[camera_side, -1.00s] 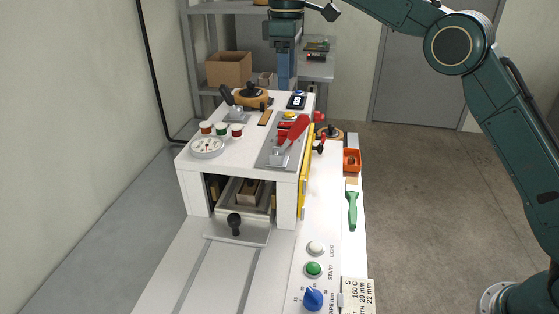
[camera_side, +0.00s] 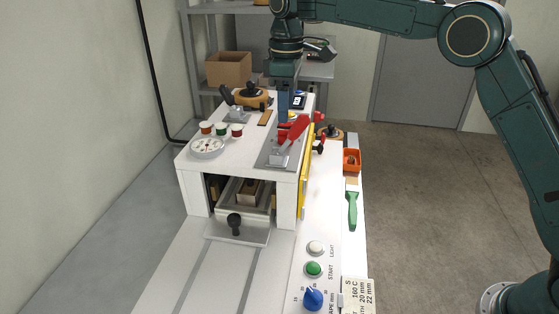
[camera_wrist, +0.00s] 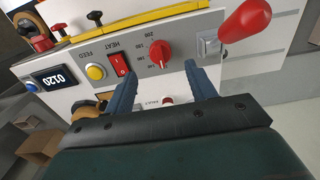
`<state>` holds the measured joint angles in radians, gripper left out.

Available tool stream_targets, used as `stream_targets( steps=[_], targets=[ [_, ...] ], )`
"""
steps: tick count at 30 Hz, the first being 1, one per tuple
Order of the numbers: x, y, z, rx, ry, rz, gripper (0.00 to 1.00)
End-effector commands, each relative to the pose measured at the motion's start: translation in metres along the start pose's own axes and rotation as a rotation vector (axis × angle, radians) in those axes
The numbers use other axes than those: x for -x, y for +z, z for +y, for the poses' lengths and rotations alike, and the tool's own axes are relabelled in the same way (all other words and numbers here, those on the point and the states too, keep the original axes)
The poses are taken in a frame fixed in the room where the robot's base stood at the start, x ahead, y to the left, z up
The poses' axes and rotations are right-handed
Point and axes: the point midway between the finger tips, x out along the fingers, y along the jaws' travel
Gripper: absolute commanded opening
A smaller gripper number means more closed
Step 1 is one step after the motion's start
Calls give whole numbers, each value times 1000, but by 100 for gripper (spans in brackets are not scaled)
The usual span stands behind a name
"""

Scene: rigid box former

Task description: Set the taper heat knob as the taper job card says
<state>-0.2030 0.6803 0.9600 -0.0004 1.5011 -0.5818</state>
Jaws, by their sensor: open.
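In the side view my gripper (camera_side: 284,118) is upright over the far part of the white machine, behind the red lever. A job card (camera_side: 357,294) at the bottom right is partly cut off; "160 C", "20 mm" and "22 mm" are readable.
Beside the knob are a red rocker switch (camera_wrist: 118,64) near the word HEAT, a yellow button (camera_wrist: 95,72) and a lit display (camera_wrist: 52,78). A red-handled lever (camera_wrist: 243,28) stands close on the other side. A blue knob (camera_side: 313,299) sits by the front buttons.

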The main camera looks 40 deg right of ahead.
Motion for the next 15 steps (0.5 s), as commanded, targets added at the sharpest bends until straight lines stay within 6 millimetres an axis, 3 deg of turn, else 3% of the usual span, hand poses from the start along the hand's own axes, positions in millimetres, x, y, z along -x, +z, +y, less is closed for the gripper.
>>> stream_targets(
  steps=[9,15],
  targets=[
    [-42,0,0,0,-1,-2,56],
    [-60,0,0,0,-1,-2,56]
  ],
)
